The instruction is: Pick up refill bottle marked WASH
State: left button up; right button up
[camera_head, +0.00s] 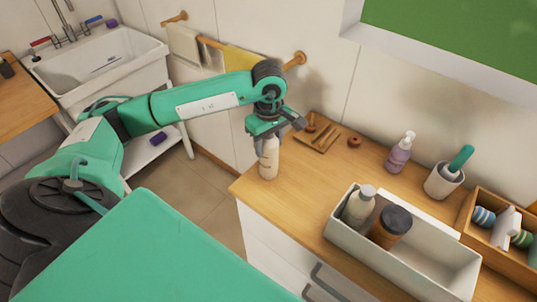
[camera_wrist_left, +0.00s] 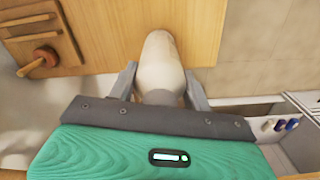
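A pale cream bottle (camera_head: 268,160) stands upright on the wooden counter near its front left corner. My left gripper (camera_head: 268,137) is above it, pointing down, with its fingers around the bottle's upper part. In the left wrist view the bottle (camera_wrist_left: 161,62) lies between the two fingers (camera_wrist_left: 160,82). A narrow gap seems to show on each side, so the gripper looks open. The bottle's top is hidden by the gripper, and its small marking is too faint to read. My right gripper is not in view.
A white bin (camera_head: 445,262) holds a pale pump bottle (camera_head: 359,205) and a brown jar (camera_head: 391,227). A lilac pump bottle (camera_head: 398,155), a white cup (camera_head: 443,182) and a wooden tray (camera_head: 322,140) stand behind. The counter between bottle and bin is clear.

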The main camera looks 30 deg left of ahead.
pick_arm(q)
jog(key=c, duration=0.8)
jog(key=shift+r, duration=0.15)
jog(key=shift+c, duration=0.2)
